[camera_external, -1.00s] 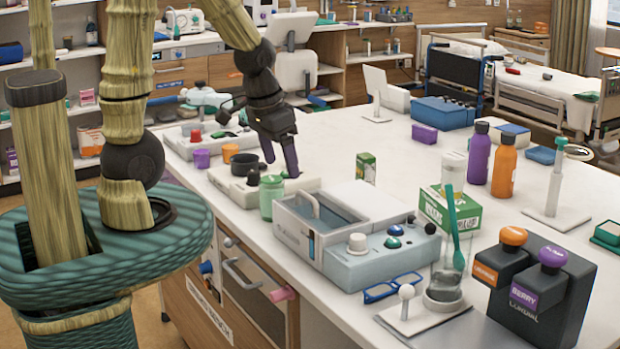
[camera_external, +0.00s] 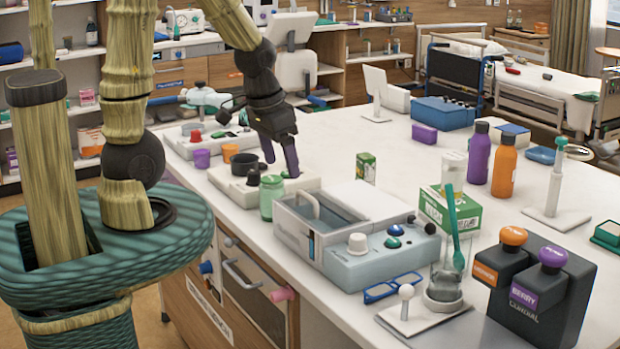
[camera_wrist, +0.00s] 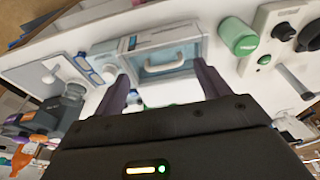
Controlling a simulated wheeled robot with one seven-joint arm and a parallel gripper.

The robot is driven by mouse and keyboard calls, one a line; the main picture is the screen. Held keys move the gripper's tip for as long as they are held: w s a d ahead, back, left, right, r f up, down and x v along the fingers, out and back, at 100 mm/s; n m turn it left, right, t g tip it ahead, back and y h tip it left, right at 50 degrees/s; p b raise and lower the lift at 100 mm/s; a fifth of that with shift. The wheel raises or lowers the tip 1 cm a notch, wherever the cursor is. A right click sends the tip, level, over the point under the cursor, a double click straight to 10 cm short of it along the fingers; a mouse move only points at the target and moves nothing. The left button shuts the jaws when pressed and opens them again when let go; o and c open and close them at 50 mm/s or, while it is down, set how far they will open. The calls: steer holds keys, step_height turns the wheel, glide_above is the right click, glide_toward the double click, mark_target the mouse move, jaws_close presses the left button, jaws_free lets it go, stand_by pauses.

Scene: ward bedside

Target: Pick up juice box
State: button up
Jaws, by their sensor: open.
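A small green and white carton (camera_external: 366,168), which looks like the juice box, stands upright on the white counter in the external view, right of my gripper and behind the grey-blue machine. A larger green and white box (camera_external: 447,209) stands further right; I cannot read either label surely. My gripper (camera_external: 280,164) is open and empty above the counter, over a pale device, fingers pointing down. In the wrist view its two fingers (camera_wrist: 162,85) are spread apart with nothing held. A little green shows between them near the gripper body, mostly hidden; I cannot tell what it is.
A green jar (camera_external: 271,197) stands close in front of my gripper, and the grey-blue machine (camera_external: 350,265) is to its right. Purple (camera_external: 479,153) and orange (camera_external: 504,166) bottles stand at the right. The counter (camera_external: 330,140) behind the small carton is largely clear.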

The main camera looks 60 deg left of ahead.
steer(key=shift+c, duration=0.6)
steer(key=t, duration=0.5)
glide_toward(359, 157)
steer(key=shift+m+y, duration=0.3)
steer(key=shift+m, duration=0.1)
steer(key=s+d, duration=0.2)
steer(key=s+d+f, duration=0.1)
steer(key=s+d, duration=0.2)
steer(key=d, duration=0.1)
steer(key=shift+s+d+f, duration=0.1)
steer(key=shift+s+f, duration=0.3)
steer(key=w+a+f+t, duration=0.1)
steer(key=w+a, duration=0.1)
steer(key=w, duration=0.1)
steer(key=w+a+f+t+h, duration=0.1)
steer(key=w+a+f+t, duration=0.1)
steer(key=w, duration=0.1)
steer(key=w+a+f+m+t+h, duration=0.1)
steer(key=w+a+t, duration=0.1)
steer(key=w, duration=0.1)
steer(key=shift+a+f, duration=0.2)
steer(key=shift+f, duration=0.2)
steer(key=shift+w+a+t+h, duration=0.1)
steer(key=shift+w+t+h, duration=0.1)
steer(key=shift+t+h, duration=0.2)
steer(key=shift+w+f, duration=0.1)
steer(key=shift+w, duration=0.05)
steer(key=shift+p+x, duration=0.55)
steer(key=shift+x, duration=1.75)
